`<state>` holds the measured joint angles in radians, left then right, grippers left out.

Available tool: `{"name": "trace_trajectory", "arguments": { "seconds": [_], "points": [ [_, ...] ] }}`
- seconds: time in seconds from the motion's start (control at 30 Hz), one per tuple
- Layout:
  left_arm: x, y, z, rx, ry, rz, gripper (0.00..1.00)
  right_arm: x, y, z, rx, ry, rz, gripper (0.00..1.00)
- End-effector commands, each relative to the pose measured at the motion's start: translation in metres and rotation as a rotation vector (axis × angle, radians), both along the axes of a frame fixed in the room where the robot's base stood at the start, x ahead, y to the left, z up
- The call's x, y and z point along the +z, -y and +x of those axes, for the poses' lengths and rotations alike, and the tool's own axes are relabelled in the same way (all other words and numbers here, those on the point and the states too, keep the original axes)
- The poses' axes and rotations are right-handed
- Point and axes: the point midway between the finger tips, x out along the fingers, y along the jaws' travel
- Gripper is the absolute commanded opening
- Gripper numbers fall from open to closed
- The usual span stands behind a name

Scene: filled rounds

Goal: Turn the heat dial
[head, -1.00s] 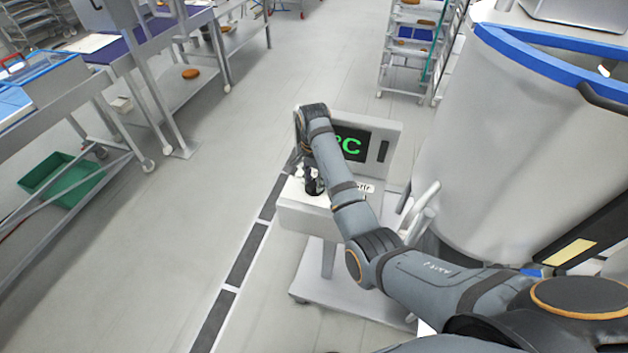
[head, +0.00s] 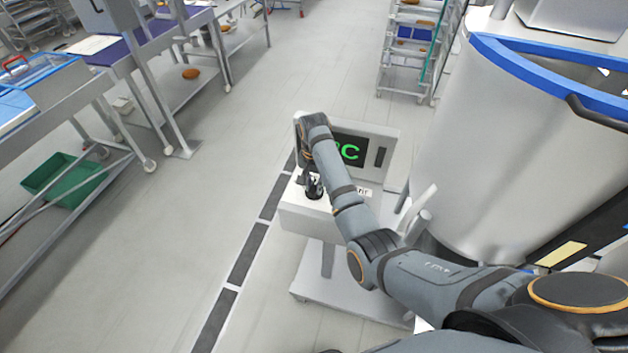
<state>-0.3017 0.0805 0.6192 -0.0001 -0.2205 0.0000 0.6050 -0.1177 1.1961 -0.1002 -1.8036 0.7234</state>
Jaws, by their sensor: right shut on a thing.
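The control unit (head: 305,220) is a pale box on a wheeled stand in the middle of the head view. Its upright panel has a dark screen (head: 350,150) with green characters ending in "C"; my arm covers the rest. My right gripper (head: 314,188) points down at the unit's sloped top, left of a small printed label (head: 363,191). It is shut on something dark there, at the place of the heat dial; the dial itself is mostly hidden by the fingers. My left gripper is not in view.
A large pale vat (head: 480,150) with a blue rim stands close on the right. Steel tables (head: 120,60) line the left, with a green bin (head: 65,178) on a low shelf. A rack (head: 408,60) stands at the back. The floor between is clear.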

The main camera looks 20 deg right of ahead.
Motion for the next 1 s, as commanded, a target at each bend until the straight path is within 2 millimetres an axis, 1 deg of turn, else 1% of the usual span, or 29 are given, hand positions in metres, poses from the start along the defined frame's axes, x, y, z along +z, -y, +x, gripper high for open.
{"name": "trace_trajectory", "arguments": {
  "seconds": [0.03,0.1,1.0],
  "points": [
    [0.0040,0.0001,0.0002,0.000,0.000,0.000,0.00,0.0031,-0.0006,0.0000,0.042,0.000,0.002,0.00],
    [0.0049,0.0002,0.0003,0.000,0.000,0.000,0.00,0.0024,-0.0004,0.0001,0.109,0.000,0.002,0.00],
    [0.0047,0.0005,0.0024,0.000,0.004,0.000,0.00,0.0010,0.0032,0.0000,0.962,0.003,0.002,0.00]
  ]
}}
